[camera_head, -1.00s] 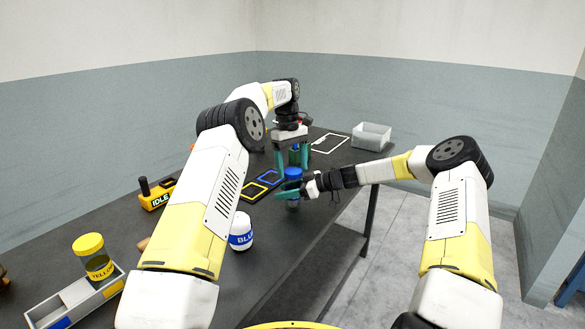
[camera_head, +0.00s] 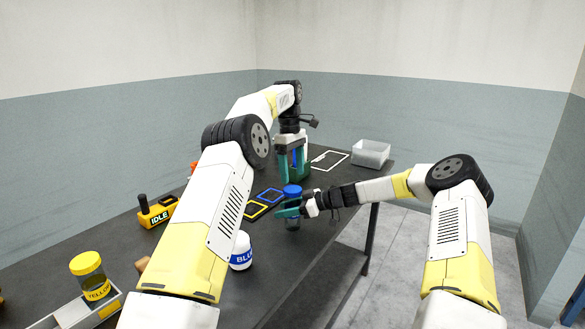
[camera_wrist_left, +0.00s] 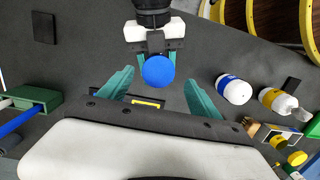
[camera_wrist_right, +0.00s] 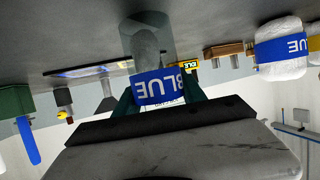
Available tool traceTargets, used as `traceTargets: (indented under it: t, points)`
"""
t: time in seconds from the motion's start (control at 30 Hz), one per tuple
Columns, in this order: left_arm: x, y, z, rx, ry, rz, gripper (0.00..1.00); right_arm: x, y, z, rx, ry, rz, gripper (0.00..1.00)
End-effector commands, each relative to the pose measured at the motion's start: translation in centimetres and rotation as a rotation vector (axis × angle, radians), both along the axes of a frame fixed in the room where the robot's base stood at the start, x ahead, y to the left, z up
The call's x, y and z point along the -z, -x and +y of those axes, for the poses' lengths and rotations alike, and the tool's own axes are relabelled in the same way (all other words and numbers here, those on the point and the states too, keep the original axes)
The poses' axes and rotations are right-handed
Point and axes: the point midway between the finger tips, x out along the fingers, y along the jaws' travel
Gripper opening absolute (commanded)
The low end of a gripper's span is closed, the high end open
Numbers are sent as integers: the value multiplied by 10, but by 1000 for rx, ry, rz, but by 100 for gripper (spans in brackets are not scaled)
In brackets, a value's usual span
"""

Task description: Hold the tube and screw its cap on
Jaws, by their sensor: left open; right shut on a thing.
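The tube (camera_head: 292,222) is clear with a blue BLUE label, seen upside down in the right wrist view (camera_wrist_right: 160,87). My right gripper (camera_head: 288,209) is shut around it and holds it upright by the table's front edge. The blue cap (camera_head: 292,191) sits at the tube's top; I cannot tell how tightly. My left gripper (camera_head: 294,178) points down, open and empty. In the left wrist view the round cap top (camera_wrist_left: 158,71) shows between and beyond the open teal fingers (camera_wrist_left: 160,90), apart from them.
A grey bin (camera_head: 370,154) stands at the back right. A green block (camera_wrist_left: 34,98) lies near my left gripper.

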Motion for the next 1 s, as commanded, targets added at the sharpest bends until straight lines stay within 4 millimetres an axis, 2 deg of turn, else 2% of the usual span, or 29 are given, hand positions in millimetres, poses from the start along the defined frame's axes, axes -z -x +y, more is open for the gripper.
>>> traceTargets:
  t: [0.2, 0.4, 0.6, 1.0]
  points:
    - [-12, 1, -1, -419, -61, -28, 73, 0, 0, 0, 0, 0, 0, 0]
    - [-17, 1, 0, -685, -86, -49, 73, 0, 0, 0, 0, 0, 0, 0]
    - [-19, 1, 0, -778, -92, -58, 73, 0, 0, 0, 0, 0, 0, 0]
    - [-13, 1, 0, -778, -93, -55, 73, 0, 0, 0, 0, 0, 0, 0]
